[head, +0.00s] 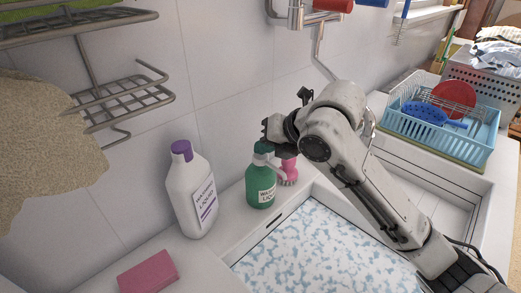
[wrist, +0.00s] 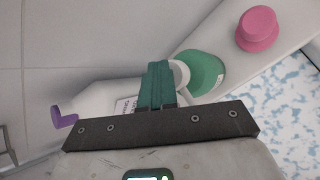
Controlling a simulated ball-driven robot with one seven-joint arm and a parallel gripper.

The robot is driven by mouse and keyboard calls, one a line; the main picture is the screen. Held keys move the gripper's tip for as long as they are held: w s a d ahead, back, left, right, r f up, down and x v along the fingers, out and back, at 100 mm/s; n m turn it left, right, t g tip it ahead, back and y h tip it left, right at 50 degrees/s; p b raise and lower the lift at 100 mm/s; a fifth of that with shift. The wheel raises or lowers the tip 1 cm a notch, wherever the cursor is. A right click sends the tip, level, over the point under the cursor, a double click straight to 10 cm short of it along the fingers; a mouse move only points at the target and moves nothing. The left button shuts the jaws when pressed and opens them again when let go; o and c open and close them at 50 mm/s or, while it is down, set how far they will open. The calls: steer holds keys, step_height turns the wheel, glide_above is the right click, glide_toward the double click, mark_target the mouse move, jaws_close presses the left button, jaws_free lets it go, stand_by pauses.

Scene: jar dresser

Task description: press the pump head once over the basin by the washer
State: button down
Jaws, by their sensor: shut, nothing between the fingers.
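A green pump bottle (head: 260,186) with a white pump head (head: 262,158) stands upright on the ledge behind the basin (head: 248,250). The basin is filled with blue-and-white foamy water. In the wrist view the bottle (wrist: 206,70) is partly visible beside my fingers. My gripper (head: 263,147) is shut and empty, its green fingertips right above the pump head. In the wrist view the shut fingers (wrist: 157,84) partly cover the white pump head (wrist: 181,73). I cannot tell whether they touch it.
A white bottle with a purple cap (head: 192,195) stands left of the pump bottle. A pink brush (head: 289,172) stands behind it to the right. A pink sponge (head: 148,272) lies front left. A blue dish rack (head: 435,125) is far right; a wire shelf (head: 120,100) hangs left.

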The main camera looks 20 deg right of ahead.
mark_target(264, 157)
steer(key=shift+r, duration=0.1)
steer(key=shift+r+p, duration=0.85)
steer(key=shift+r, duration=0.45)
steer(key=shift+r, duration=0.1)
step_height(264, 157, up, 5)
steer(key=p, duration=0.3)
steer(key=shift+f, duration=0.2)
